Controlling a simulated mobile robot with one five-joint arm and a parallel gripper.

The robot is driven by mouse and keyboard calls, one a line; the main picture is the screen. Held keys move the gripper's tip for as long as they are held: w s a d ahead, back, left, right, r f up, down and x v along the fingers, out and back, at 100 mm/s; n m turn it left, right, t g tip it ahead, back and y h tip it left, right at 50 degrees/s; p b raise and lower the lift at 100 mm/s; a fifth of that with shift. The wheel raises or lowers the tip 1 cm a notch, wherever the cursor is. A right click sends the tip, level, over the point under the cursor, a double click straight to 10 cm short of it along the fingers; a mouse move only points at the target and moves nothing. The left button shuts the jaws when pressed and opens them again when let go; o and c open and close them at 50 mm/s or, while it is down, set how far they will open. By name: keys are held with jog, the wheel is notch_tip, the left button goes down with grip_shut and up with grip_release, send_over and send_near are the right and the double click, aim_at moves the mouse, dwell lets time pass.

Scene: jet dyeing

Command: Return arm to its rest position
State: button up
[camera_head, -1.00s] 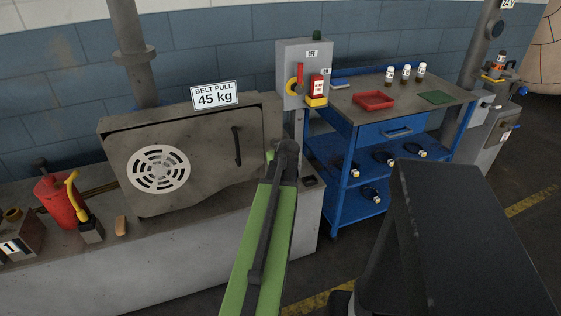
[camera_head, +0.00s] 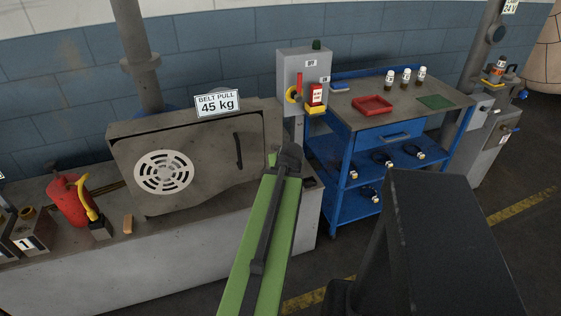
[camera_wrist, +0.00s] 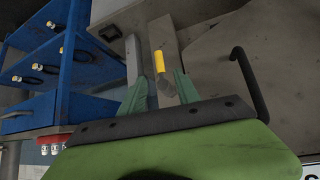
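My arm (camera_head: 268,245), green with a dark strip along it, reaches up the middle of the head view in front of the grey bench. Its far end (camera_head: 287,160) lies in front of the right edge of the belt guard, and the fingers are mostly hidden there. In the wrist view my gripper (camera_wrist: 161,80) has two green fingers standing apart. A yellow and grey rod-like piece (camera_wrist: 158,62) shows between them with gaps on both sides. I cannot tell whether it is near the fingers or behind them.
The belt guard (camera_head: 205,150) with a handle stands on the bench. A grey switch box (camera_head: 303,68) and a blue trolley (camera_head: 383,131) are to the right. A red extinguisher-like can (camera_head: 70,202) stands at left.

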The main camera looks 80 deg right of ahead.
jog(key=shift+s, duration=0.2)
jog(key=w+a+n+t+y+p, duration=0.15)
jog(key=w+a, duration=0.45)
jog(key=w, duration=0.7)
jog(key=w+a+n+y+p, duration=0.25)
jog(key=w+a, duration=0.25)
jog(key=w, duration=0.9)
jog(key=w+a+n+y+p, duration=0.2)
jog(key=w+a+n+y, duration=0.15)
jog(key=w+a, duration=1.2)
jog(key=w+a+r+n+g+y+p, duration=0.1)
jog(key=w+a+n, duration=0.15)
jog(key=a, duration=0.85)
jog(key=w+a+r+n+g+p, duration=0.1)
jog(key=w+a, duration=0.3)
jog(key=a, duration=0.7)
jog(key=a+r+n+g+p, duration=0.1)
jog(key=a+n+g+p, duration=0.1)
jog(key=a, duration=1.8)
jog(key=shift+s+a+r+n, duration=0.2)
jog(key=shift+s+n, duration=0.25)
jog(key=shift+n, duration=0.15)
jog(key=shift+d, duration=0.15)
